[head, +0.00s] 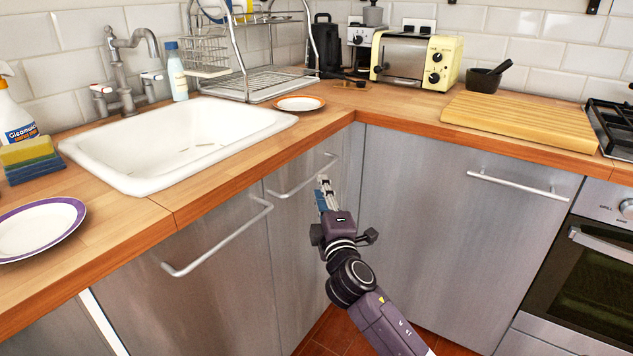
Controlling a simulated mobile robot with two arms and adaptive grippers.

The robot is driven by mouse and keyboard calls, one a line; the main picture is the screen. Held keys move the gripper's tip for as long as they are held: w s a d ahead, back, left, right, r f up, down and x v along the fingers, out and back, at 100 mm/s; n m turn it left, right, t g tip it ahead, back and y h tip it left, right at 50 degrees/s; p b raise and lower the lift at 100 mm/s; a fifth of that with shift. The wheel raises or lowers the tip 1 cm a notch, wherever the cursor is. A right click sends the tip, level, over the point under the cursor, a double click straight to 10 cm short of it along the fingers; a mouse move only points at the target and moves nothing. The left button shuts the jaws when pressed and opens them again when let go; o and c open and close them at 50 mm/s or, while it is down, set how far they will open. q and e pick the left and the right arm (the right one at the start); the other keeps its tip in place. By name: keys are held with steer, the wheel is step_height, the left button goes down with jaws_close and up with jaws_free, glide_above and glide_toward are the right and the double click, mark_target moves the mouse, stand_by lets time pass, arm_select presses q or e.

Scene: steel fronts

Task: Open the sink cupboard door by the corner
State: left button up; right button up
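The sink cupboard door by the corner (292,235) is a narrow brushed-steel front below the worktop, right of the wider sink front. It looks shut. Its silver bar handle (300,179) slopes up towards the corner. My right gripper (323,181) reaches up from the bottom of the head view, its fingertips in front of this door, just below the right part of the handle in the picture. I cannot tell whether the fingers touch the bar or how far apart they are. The gripper and arm hide part of the door's right side. My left gripper is not in view.
The wider steel front (215,275) with its own handle (220,240) is at left. A steel front (450,235) with a handle (517,185) meets the corner at right, beside the oven (590,280). The worktop edge overhangs the fronts. A small plate (299,103) stands above the corner.

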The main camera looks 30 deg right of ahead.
mark_target(317, 172)
steer(key=x, duration=0.7)
steer(key=shift+b, duration=0.3)
jaws_close()
